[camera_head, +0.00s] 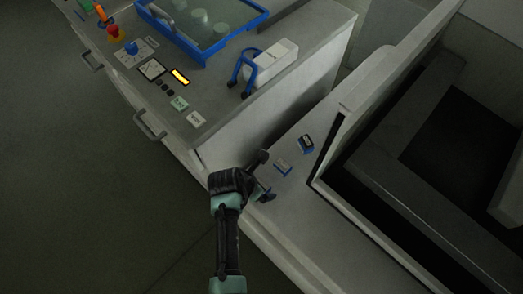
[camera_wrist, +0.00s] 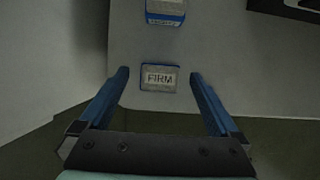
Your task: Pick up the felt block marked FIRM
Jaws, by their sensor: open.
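A second blue-edged block (camera_wrist: 165,12) lies beyond, also in the head view (camera_head: 306,143); its label is unclear. A raised pale frame (camera_head: 329,150) around a dark opening stands right of the blocks. A control console (camera_head: 212,70) with a blue-handled box (camera_head: 270,65) stands behind left.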

